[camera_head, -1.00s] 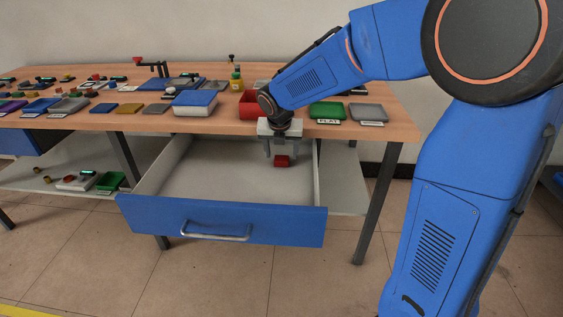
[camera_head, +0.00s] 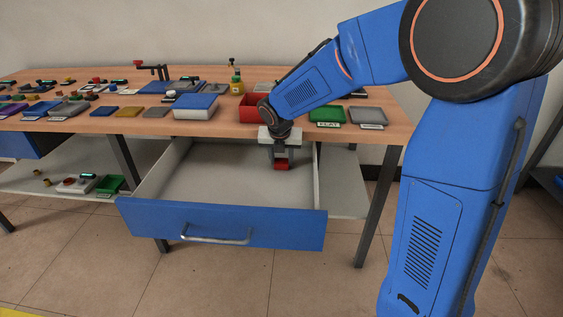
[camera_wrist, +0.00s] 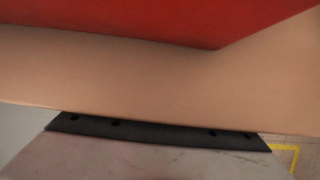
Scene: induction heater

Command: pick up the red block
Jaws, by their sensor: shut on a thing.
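The red block (camera_head: 281,167) is small and sits between the fingers of my gripper (camera_head: 281,162), over the back right part of the open drawer (camera_head: 220,222). My gripper is pointing down and shut on the block, and the fingers cover its sides. I cannot tell for sure whether the block touches the drawer floor. The wrist view does not clearly show the block; a large red surface, probably the red bin (camera_wrist: 150,18), fills its top.
The wooden tabletop (camera_head: 225,128) overhangs the drawer's back, close to my arm. A red bin (camera_head: 253,109), a blue-topped box (camera_head: 195,106) and green (camera_head: 327,115) and grey (camera_head: 368,117) trays stand on it. The drawer's left and middle are empty.

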